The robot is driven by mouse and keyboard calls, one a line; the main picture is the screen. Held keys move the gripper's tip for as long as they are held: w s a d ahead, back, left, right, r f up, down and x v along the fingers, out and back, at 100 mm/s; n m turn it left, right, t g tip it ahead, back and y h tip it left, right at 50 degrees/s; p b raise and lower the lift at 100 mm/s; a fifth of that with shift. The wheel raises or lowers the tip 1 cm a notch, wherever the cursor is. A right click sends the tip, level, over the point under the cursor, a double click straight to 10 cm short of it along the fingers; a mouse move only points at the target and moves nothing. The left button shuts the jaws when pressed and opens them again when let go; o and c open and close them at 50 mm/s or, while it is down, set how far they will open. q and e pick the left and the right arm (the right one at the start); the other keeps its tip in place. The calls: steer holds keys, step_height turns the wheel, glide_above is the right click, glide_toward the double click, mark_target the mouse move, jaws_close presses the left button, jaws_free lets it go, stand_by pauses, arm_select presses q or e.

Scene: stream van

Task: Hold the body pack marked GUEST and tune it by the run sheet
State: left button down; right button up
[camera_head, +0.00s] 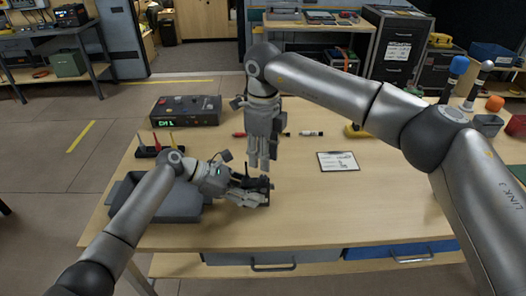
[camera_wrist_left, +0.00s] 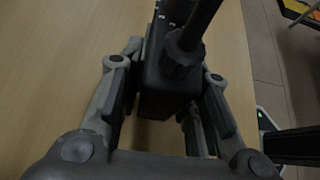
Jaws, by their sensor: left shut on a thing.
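My left gripper (camera_head: 250,193) is shut on a small black body pack (camera_head: 262,184), low over the front middle of the table. In the left wrist view the black pack (camera_wrist_left: 168,95) sits between both fingers, with a thick black antenna rising from its top. No GUEST marking is readable on it. My right gripper (camera_head: 263,162) points down just above and behind the pack, apart from it; its fingers look close together, and I cannot tell whether they are shut. A clipboard with a white sheet (camera_head: 338,161) lies on the table to the right; its writing is too small to read.
A black receiver box (camera_head: 186,111) with a green display stands at the back left. A grey tray (camera_head: 172,212) lies left of my left gripper, with colored antennas (camera_head: 155,143) behind it. Several markers (camera_head: 311,133) lie behind the right gripper. The table's front right is clear.

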arm_select(q)
steer(key=c, duration=1)
jaws_free()
steer(key=shift+a, duration=0.1)
